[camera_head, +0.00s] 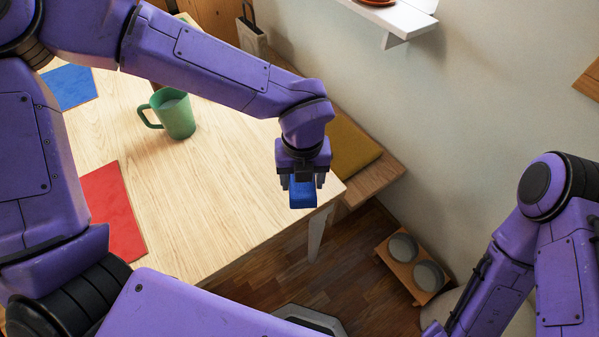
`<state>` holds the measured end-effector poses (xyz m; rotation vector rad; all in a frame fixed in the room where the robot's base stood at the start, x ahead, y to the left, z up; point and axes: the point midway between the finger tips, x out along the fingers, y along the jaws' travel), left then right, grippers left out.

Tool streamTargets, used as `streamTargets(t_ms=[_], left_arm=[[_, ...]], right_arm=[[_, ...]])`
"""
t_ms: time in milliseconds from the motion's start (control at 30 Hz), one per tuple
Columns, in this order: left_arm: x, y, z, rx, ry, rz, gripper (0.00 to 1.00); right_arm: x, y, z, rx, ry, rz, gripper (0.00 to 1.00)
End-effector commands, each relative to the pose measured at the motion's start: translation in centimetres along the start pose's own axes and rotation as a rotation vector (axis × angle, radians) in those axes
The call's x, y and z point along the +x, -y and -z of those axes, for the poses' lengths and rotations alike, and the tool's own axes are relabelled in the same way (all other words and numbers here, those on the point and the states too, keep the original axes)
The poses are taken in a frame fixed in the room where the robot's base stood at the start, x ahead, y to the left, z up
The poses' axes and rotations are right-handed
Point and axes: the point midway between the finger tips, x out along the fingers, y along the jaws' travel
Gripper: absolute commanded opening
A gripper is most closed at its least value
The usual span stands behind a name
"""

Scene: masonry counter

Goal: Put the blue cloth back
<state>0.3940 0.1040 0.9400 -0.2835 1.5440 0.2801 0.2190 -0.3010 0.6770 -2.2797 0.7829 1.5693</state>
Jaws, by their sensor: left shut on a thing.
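My left gripper (302,184) is shut on the blue cloth (302,196), a small, compact blue piece that hangs below its fingers. They show in front of the near right corner of the wooden table (225,215); the height above the tabletop is hard to tell. A flat blue mat (70,86) lies on the table at the far left, partly hidden by my left arm. A flat red mat (115,212) lies nearer, also partly covered. My right arm shows at the lower right, its gripper out of view.
A green mug (175,114) stands on the table. Behind the table is a bench with a yellow cushion (350,150). A wooden stand with two bowls (428,275) is on the floor by the wall. A white shelf (400,18) juts from the wall. The table's middle is clear.

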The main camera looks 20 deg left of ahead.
Motion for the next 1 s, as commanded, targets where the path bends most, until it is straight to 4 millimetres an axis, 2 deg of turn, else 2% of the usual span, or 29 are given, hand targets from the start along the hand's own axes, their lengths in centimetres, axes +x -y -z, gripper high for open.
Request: streamTargets(t_ms=[33, 133, 267, 333, 467, 633, 700, 800, 1000], left_arm=[[0.1, -0.3, 0.3, -0.132, 0.0, 0.0, 0.34], [0.1, -0.8, 0.8, -0.362, -0.003, 0.0, 0.34], [0.2, -1.0, 1.1, -0.518, -0.005, 0.0, 0.34], [0.3, -1.0, 0.5, -0.549, -0.006, -0.002, 0.34], [1.5, -0.8, -2.8, -0.556, -0.007, -0.004, 0.34], [3.8, -0.4, -7.8, -0.554, -0.005, -0.004, 0.34], [5.7, -0.3, -9.1, -0.551, -0.007, -0.006, 0.34], [7.8, -0.2, -10.8, -0.55, -0.005, -0.004, 0.34], [10.2, 0.0, -12.6, -0.55, -0.005, -0.003, 0.34]], right_arm=[[0.1, 0.0, 0.0, 0.0, 0.0, 0.0, 0.43], [0.1, 0.0, -0.1, 0.0, 0.0, 0.0, 0.43], [0.1, 0.0, 0.0, 0.0, 0.0, 0.0, 0.43], [-0.3, 0.0, 0.1, 0.0, 0.0, 0.0, 0.43], [-1.6, -0.1, 0.6, 0.0, 0.0, 0.0, 0.43], [-3.4, -0.3, 1.4, 0.0, 0.0, 0.0, 0.43], [-3.7, -0.3, 1.5, 0.0, 0.0, 0.0, 0.43], [-4.2, -0.4, 1.7, 0.0, 0.0, 0.0, 0.43], [-4.8, -0.4, 2.0, 0.0, 0.0, 0.0, 0.43]])
